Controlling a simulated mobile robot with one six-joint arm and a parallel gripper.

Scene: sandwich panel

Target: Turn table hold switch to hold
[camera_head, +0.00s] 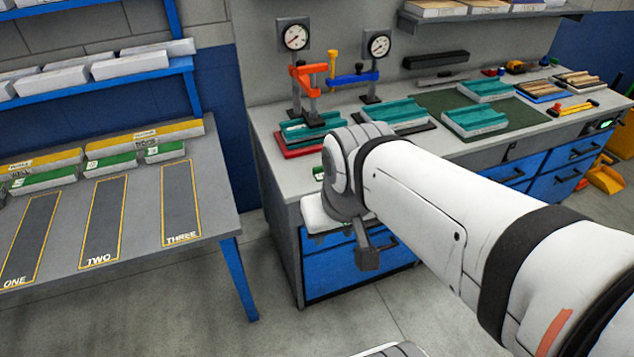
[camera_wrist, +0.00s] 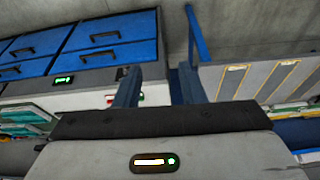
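My gripper (camera_wrist: 158,78) shows in the wrist view with its two dark fingers apart and nothing between them. In the head view, the dark end of my gripper (camera_head: 367,257) hangs low in front of the bench's blue drawers. A small dark fitting (camera_wrist: 121,73) on the bench's front strip shows just left of the left finger in the wrist view, partly covered by it. It may be the hold switch; its setting is too small to read. A similar dark fitting (camera_head: 510,148) shows on the front strip in the head view.
A table (camera_head: 140,215) with marked lanes ONE, TWO and THREE stands left, across a narrow floor gap. The floor before the bench is mostly clear.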

